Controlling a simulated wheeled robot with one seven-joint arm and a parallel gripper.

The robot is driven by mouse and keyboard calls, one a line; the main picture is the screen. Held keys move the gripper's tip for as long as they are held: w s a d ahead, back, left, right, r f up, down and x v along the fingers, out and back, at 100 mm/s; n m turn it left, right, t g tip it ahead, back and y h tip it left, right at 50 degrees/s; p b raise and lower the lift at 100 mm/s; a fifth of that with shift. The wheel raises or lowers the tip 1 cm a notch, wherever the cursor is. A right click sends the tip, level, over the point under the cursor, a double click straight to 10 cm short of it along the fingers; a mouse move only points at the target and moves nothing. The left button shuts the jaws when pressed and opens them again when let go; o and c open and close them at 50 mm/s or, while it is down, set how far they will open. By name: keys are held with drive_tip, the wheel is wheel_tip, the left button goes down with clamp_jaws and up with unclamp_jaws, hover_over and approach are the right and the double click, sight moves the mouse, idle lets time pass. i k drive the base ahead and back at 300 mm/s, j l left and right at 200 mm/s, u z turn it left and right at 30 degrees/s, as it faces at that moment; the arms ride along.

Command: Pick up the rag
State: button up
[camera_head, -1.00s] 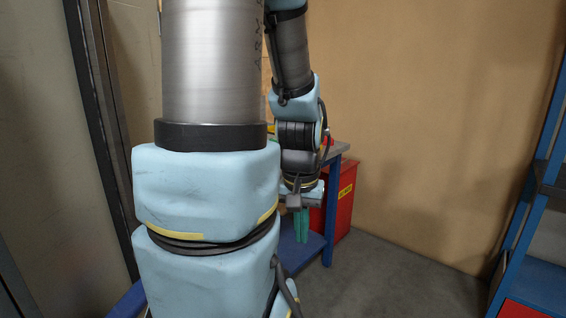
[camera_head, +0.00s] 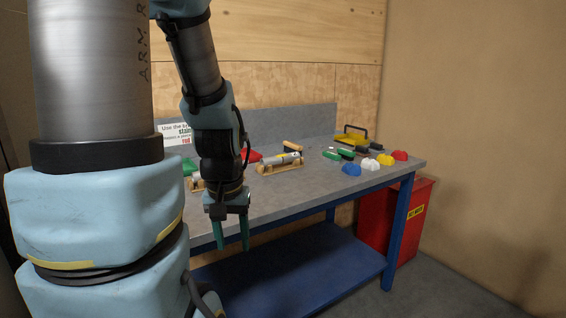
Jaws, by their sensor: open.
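My gripper (camera_head: 232,247) hangs pointing down at the front edge of the workbench (camera_head: 300,192). Its two green fingers are apart with nothing between them. Several small rounded lumps, which may be folded rags, sit in a row at the bench's right end: blue (camera_head: 351,169), white (camera_head: 369,164), yellow (camera_head: 385,159) and red (camera_head: 400,155). I cannot tell which thing is the rag. My arm hides part of the bench's left side.
Wooden holders with a metal cylinder (camera_head: 281,160), green-and-dark tools (camera_head: 338,154) and a yellow tray (camera_head: 352,138) stand on the bench. A partly hidden sign (camera_head: 175,133) is behind. A red bin (camera_head: 400,225) stands right of the bench. Its blue lower shelf (camera_head: 300,270) looks empty.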

sight(350, 169)
drive_tip(key=l+u, duration=1.2)
drive_tip(key=l, duration=0.15)
drive_tip(key=k+l+u, duration=0.1)
drive_tip(key=l+u, duration=0.3)
drive_tip(key=k+l, duration=0.15)
drive_tip(key=l, duration=0.25)
drive_tip(key=k+l+u, duration=0.1)
drive_tip(key=l, duration=0.3)
drive_tip(key=k+l, duration=0.2)
drive_tip(key=l, duration=0.2)
drive_tip(key=k+l, duration=0.15)
drive_tip(key=l, duration=0.25)
drive_tip(key=k+l+u, duration=0.1)
drive_tip(key=l, duration=0.3)
drive_tip(key=k, duration=0.05)
